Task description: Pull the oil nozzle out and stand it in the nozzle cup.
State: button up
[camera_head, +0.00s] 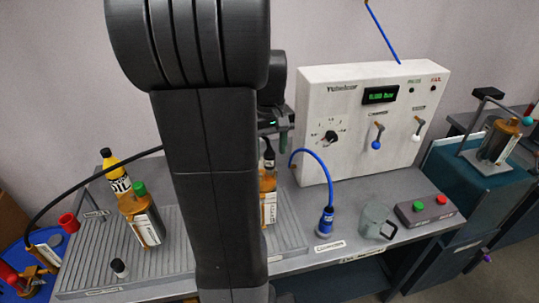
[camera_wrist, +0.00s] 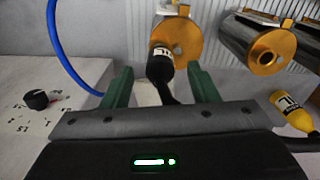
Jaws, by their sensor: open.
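The oil nozzle (camera_wrist: 160,67) is black with a pale band. In the wrist view it sits at the gold end of a pump tube (camera_wrist: 184,38), its black hose running toward my gripper. In the head view the nozzle (camera_head: 269,158) shows just right of my arm, above the amber tube (camera_head: 268,203), which my arm partly hides. My gripper (camera_wrist: 160,85) is open, with its green fingers apart on either side of the nozzle and hose. Contact is not visible.
Another amber tube with a green cap (camera_head: 141,218) and a yellow oil bottle (camera_head: 116,171) stand left of my arm. A blue nozzle (camera_head: 326,219), a clear jug (camera_head: 375,221) and a button box (camera_head: 426,210) are at right. A white tester (camera_head: 345,120) stands behind.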

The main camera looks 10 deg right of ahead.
jog(key=shift+f, duration=1.45)
grip_shut()
jog(key=shift+r+p, duration=0.65)
jog(key=shift+r, duration=0.1)
jog(key=shift+r+p, duration=1.7)
jog(key=shift+r, duration=0.2)
jog(key=shift+s+f, duration=0.1)
